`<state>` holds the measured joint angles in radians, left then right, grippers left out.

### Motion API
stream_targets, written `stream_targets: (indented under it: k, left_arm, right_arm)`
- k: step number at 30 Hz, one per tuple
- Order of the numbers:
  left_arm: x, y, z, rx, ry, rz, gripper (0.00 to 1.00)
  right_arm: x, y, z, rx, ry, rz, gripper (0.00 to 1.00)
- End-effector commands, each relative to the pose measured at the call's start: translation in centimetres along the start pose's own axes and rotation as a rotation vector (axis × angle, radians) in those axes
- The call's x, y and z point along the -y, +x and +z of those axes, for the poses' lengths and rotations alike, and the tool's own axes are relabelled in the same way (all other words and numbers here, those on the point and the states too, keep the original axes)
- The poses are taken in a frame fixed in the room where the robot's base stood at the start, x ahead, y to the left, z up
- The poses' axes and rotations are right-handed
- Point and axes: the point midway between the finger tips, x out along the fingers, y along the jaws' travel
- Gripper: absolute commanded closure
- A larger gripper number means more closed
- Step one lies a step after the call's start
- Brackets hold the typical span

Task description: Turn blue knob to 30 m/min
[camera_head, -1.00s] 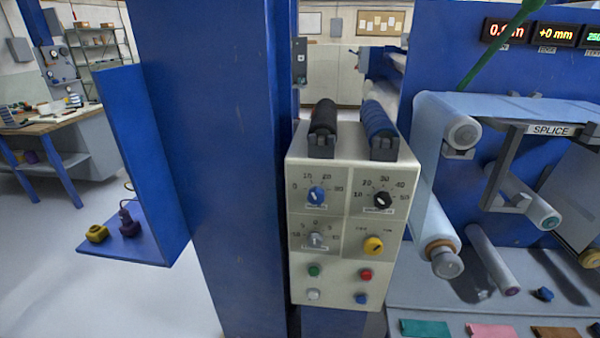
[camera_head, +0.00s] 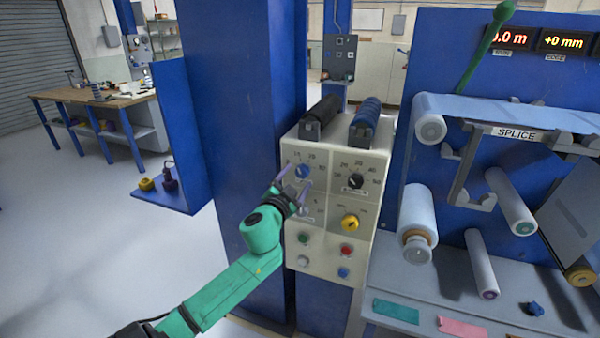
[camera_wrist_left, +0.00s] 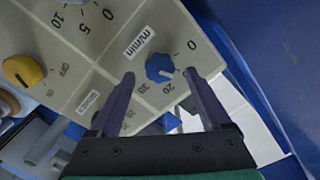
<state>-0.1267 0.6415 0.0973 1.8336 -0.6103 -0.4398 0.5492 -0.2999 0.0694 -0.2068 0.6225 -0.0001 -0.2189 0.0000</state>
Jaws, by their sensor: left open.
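The blue knob (camera_head: 302,171) is at the upper left of the cream control panel (camera_head: 325,235). In the left wrist view the blue knob (camera_wrist_left: 159,67) has an "m/min" label beside it and a scale on which 0, 20 and 30 can be read. Its pointer setting is too small to tell surely. My left gripper (camera_head: 295,181), on a green arm, is at the panel's left side. In the left wrist view its open fingers (camera_wrist_left: 159,76) lie to either side of the knob's near edge, with visible gaps and nothing held. My right gripper is not in view.
A black knob (camera_head: 356,181), a yellow knob (camera_head: 350,222) and several small buttons share the panel. A grey knob sits below the blue one, partly behind my gripper. Two rollers (camera_head: 363,122) stand on top. A blue column (camera_head: 225,120) rises left of the panel.

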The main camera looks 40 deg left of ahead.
Motion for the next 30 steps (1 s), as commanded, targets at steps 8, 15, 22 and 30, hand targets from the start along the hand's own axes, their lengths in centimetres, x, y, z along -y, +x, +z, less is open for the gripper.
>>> stream_targets:
  k: [8,15,22,30]
  left_arm:
    - [0.0,2.9,0.0,-0.001,0.000,0.000,0.19]
    - [-0.1,2.9,0.0,-0.001,0.000,0.001,0.38]
    - [-0.1,2.9,0.0,0.000,0.000,0.001,1.00]
    - [-0.1,2.9,0.1,0.000,0.034,0.002,1.00]
  right_arm:
    - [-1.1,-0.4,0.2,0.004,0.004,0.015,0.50]
    - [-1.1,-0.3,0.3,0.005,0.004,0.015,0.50]
    - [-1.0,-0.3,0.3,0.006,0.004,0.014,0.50]
    - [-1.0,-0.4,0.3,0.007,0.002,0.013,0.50]
